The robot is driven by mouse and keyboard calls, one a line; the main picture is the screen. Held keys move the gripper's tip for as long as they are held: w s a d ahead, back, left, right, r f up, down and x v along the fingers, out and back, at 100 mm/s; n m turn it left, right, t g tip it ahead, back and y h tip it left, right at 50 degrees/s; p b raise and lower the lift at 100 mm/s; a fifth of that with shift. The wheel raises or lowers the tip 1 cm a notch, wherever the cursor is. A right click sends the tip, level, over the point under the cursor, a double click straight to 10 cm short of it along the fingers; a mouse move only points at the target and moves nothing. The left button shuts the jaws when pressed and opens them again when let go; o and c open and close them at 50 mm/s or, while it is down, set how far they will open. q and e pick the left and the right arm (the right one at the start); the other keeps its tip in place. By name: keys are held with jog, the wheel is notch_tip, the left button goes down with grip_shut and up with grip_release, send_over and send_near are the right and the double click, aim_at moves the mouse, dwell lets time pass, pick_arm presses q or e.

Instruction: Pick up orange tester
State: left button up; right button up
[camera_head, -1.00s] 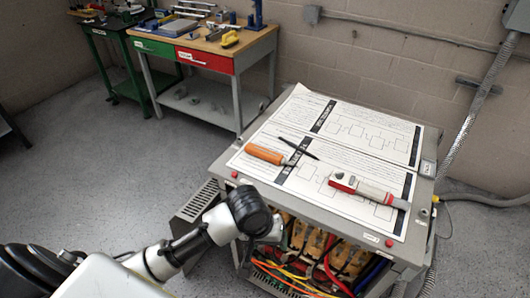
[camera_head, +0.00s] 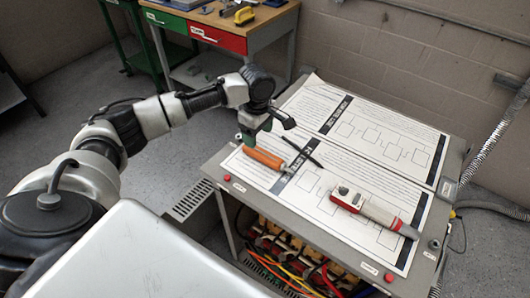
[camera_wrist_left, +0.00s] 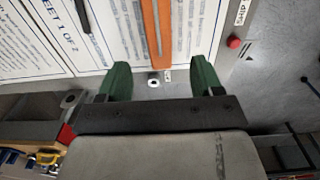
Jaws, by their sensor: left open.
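The orange tester (camera_head: 264,158) lies on the printed sheets on top of the grey cabinet (camera_head: 215,172), near its left edge. It also shows in the left wrist view (camera_wrist_left: 157,28), pointing away between the lines of my two green fingers. My right gripper is not in view.
A dark thin pen-like tool (camera_head: 302,153) lies close beside the tester. A red and white instrument (camera_head: 372,210) lies to the right on the sheets. The cabinet's open front shows coloured cables (camera_head: 290,268). A workbench (camera_head: 270,20) stands behind on the left.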

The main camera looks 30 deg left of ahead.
aim_at(259, 151)
pick_arm(q)
jog(key=shift+f, duration=0.65)
jog(key=shift+w+f, duration=0.1)
jog(key=shift+f, duration=0.25)
jog(key=shift+w+f, duration=0.1)
jog(key=shift+f, duration=0.25)
jog(key=f, duration=0.1)
jog(key=f+p, duration=0.1)
jog(key=f, duration=0.1)
jog(key=shift+s+d+f, duration=0.2)
jog(key=shift+f, duration=0.7)
jog(key=shift+c, duration=0.7)
jog(key=shift+r, duration=0.1)
jog(key=c, duration=0.7)
jog(key=shift+c, duration=0.9)
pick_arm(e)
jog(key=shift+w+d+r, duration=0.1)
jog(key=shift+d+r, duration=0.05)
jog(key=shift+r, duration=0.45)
